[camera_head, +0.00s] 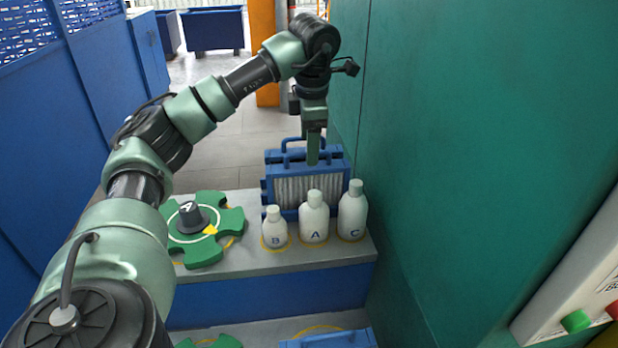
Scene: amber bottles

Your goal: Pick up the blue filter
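A blue filter (292,187) with white pleats and a blue frame stands upright on the grey ledge, behind the bottles. Blue loop handles rise from its top, and a second blue frame seems to stand right behind it. My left gripper (313,158) points down at the filter's top edge, right of the middle, by the handles. I see its fingers edge-on, so I cannot tell whether they are open or shut, or whether they touch a handle. The bottles hide the filter's lower front. My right gripper is out of view.
White bottles B (274,229), A (314,218) and C (352,212) stand close in front of the filter. A green star-shaped wheel with a dark knob (205,230) lies to the left. A green wall (430,150) rises close on the right.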

